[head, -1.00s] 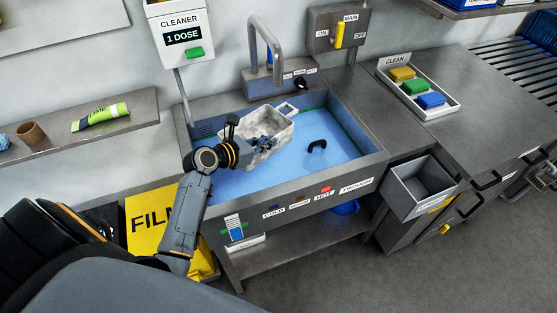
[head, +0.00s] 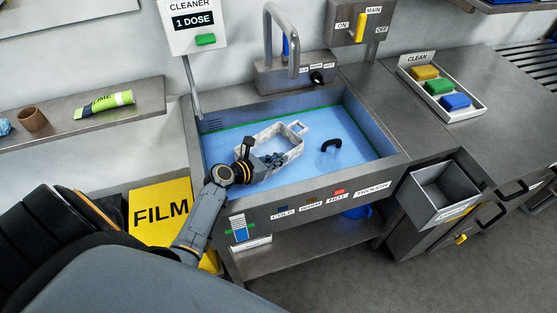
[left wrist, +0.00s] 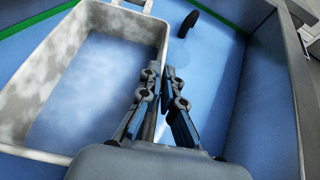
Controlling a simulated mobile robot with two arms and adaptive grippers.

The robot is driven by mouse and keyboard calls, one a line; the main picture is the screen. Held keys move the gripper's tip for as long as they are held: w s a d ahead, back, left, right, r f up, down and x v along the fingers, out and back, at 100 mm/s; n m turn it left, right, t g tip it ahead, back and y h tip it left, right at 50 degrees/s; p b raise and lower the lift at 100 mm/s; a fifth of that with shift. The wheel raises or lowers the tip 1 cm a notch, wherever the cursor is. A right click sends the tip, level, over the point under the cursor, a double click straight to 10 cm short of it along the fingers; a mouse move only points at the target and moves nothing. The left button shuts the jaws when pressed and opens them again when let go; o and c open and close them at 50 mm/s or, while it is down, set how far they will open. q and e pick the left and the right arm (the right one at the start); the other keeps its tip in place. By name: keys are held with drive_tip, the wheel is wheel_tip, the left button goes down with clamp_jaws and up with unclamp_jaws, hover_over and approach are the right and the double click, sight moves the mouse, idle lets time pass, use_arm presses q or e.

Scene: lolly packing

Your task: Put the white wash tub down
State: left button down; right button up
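The white wash tub (head: 262,137) has mottled grey patches and a loop handle at its far end. It sits low inside the blue-lined sink (head: 352,150) and looks about level; its inside looks blue. Whether it rests on the sink floor is hard to tell. My left gripper (head: 274,160) is at its right, near wall. In the left wrist view the tub (left wrist: 100,20) fills the left side, and my left gripper's fingers (left wrist: 161,72) are close together on either side of its wall, one inside and one outside. My right gripper is not in view.
A black hooked handle (head: 331,145) stands in the sink right of the tub. The tap (head: 293,45) rises behind. A grey bin (head: 443,192) hangs right of the sink, and a tray of coloured blocks (head: 470,113) lies on the counter. The sink's right part is mostly free.

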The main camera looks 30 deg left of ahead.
use_arm(q)
drive_tip(key=shift+w, duration=0.1)
drive_tip(key=shift+f+b, duration=0.3)
drive_tip(key=shift+f, duration=0.25)
drive_tip(key=c, duration=1.5)
unclamp_jaws()
drive_tip(key=shift+s+d+f, duration=0.1)
drive_tip(key=shift+s+f, duration=0.1)
drive_tip(key=shift+r, duration=0.3)
drive_tip(key=v, duration=1.2)
drive_tip(key=shift+r, duration=0.45)
drive_tip(key=shift+w, duration=0.1)
